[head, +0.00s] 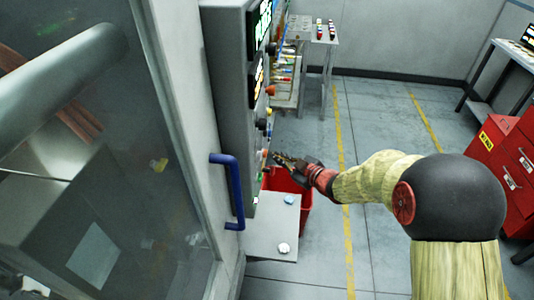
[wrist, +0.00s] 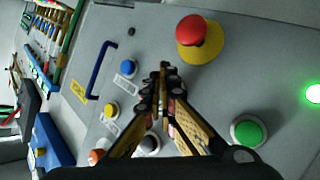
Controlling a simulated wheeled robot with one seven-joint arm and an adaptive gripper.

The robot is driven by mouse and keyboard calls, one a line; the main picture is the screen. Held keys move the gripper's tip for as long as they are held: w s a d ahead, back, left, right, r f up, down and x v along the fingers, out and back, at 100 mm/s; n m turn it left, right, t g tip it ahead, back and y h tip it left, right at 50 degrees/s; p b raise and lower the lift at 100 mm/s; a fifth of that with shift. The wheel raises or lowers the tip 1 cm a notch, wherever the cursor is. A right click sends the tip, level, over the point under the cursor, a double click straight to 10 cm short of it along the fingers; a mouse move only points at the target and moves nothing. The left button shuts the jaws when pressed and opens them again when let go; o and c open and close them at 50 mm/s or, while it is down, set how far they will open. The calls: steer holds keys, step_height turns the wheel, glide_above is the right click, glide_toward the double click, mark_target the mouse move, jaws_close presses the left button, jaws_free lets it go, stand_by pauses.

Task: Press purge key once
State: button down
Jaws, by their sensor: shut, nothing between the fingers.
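A grey control panel (wrist: 215,85) fills much of the wrist view. I cannot read which one is the purge key. My gripper (wrist: 163,72) is shut and empty, its tips in front of the panel between the blue and red buttons; contact cannot be told. In the head view my gripper (head: 276,157) is beside the panel, which shows nearly edge-on.
A blue handle (head: 232,190) stands out from the cabinet near my gripper. A red bin (head: 292,188) is below it, and a small grey shelf (head: 270,240) holds two small objects. Red drawers (head: 505,160) stand at the right.

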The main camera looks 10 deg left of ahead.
steer(key=shift+d, duration=0.25)
steer(key=d+p, duration=0.1)
steer(key=d, duration=0.4)
steer(key=shift+s, duration=0.1)
stand_by(0.3)
stand_by(0.7)
